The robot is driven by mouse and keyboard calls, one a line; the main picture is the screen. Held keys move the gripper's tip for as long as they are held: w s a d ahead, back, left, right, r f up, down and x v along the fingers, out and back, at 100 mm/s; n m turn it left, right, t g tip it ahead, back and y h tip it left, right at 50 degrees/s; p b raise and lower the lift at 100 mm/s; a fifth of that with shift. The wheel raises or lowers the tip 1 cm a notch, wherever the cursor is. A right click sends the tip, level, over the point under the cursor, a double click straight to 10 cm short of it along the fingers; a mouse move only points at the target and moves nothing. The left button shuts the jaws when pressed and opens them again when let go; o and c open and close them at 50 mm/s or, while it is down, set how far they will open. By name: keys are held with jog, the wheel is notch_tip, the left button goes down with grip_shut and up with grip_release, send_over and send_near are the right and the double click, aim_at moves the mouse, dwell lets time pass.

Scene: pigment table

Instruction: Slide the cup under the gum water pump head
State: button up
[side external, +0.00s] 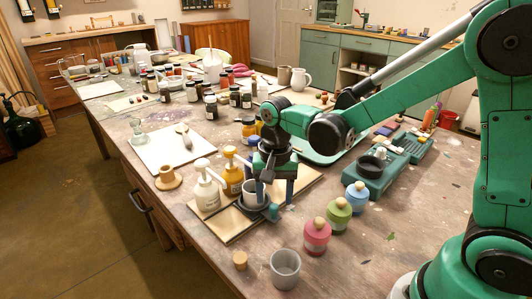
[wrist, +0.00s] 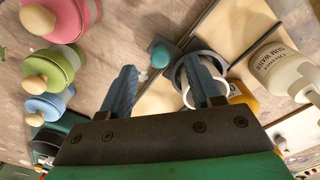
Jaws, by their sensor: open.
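A pale cup sits in a dark grey ring holder on the wooden board, seen in the side view (side external: 250,199) and partly in the wrist view (wrist: 188,97). A small teal knob (wrist: 161,53) sticks out beside the holder (wrist: 183,70). My gripper (wrist: 160,68) is open, pointing down, with its fingers to either side of the knob; whether they touch it I cannot tell. One finger hides part of the ring and cup. The white gum water pump bottle (side external: 207,190) stands left of the cup; its label shows in the wrist view (wrist: 278,65).
A yellow pump bottle (side external: 232,174) stands behind the cup. Pink (side external: 317,236), green (side external: 339,213) and blue (side external: 356,196) jars stand to the right. A grey tumbler (side external: 285,268) and small cork (side external: 240,260) are in front. Dark jars (side external: 192,92) crowd the back.

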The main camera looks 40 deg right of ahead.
jog(key=shift+f, duration=1.1)
grip_shut()
dwell(0.7)
